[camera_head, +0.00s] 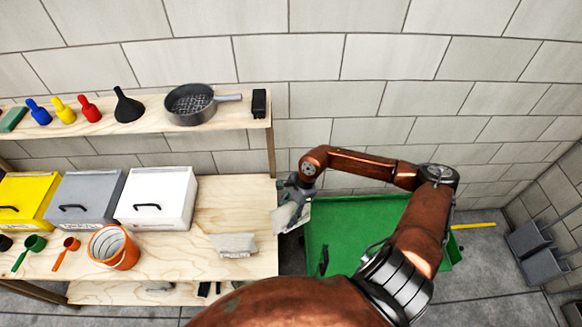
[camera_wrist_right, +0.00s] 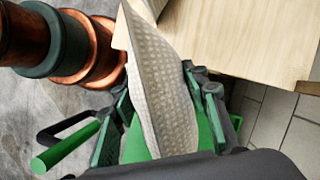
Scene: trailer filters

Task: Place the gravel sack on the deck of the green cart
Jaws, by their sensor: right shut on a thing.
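A pale grey woven sack (camera_head: 287,217) is in my right gripper (camera_head: 291,198), beside the right end of the wooden bench. In the right wrist view the sack (camera_wrist_right: 160,90) stands between the green-padded fingers (camera_wrist_right: 160,130), which are shut on it. The sack's label cannot be read. The green cart (camera_head: 345,226) stands on the floor to the right of the bench. Its deck is partly hidden by my right arm. In the right wrist view, a green handle bar (camera_wrist_right: 65,148) and part of the green deck show below the sack. My left gripper is not in view.
A second pale sack (camera_head: 234,245) lies on the wooden bench (camera_head: 240,200), near its right end. Yellow, grey and white bins (camera_head: 157,197), an orange bucket (camera_head: 113,247) and scoops stand further left. Dustpans (camera_head: 540,255) lean at the right wall.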

